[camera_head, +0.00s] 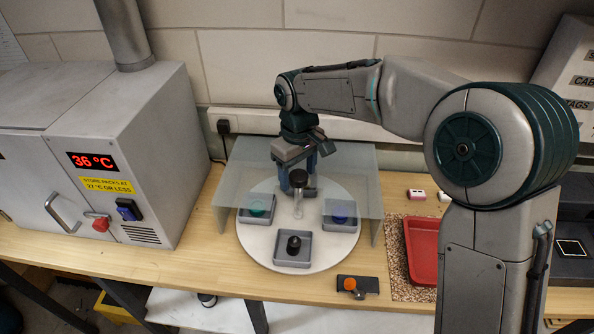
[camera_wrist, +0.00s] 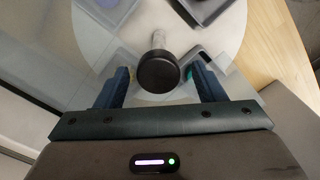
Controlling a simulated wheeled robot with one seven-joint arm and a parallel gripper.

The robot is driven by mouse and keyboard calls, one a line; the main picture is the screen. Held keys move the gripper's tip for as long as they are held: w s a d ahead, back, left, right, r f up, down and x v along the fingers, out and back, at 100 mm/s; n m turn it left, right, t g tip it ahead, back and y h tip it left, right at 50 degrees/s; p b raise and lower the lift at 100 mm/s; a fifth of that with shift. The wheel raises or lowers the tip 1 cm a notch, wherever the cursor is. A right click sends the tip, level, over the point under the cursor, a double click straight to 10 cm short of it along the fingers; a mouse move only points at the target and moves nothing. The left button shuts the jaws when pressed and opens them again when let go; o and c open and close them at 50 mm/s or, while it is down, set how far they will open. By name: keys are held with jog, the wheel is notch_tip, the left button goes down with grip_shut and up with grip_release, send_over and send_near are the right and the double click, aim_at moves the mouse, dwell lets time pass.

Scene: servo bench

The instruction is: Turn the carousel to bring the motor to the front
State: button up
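The carousel (camera_head: 262,236) is a pale round disc on the bench, also visible in the wrist view (camera_wrist: 222,18). A post with a black knob (camera_head: 298,178) rises at its middle. Grey trays on it hold a teal item (camera_head: 258,207) at left, a blue item (camera_head: 340,214) at right and a black item (camera_head: 293,245) at the front. I cannot tell which item is the motor; the disc's rear is partly hidden. My gripper (camera_wrist: 160,78) is open, pointing down, with its fingers either side of the black knob (camera_wrist: 158,70) and gaps showing.
A clear cover (camera_head: 235,175) stands over the carousel's rear half, close to my gripper. A grey cabinet (camera_head: 160,150) stands at left. A small block with an orange knob (camera_head: 350,284) lies in front, and a red tray (camera_head: 422,238) at right. The bench front left is clear.

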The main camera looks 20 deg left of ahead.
notch_tip(320, 180, up, 14)
jog(key=shift+b, duration=0.45)
jog(key=shift+f, duration=0.15)
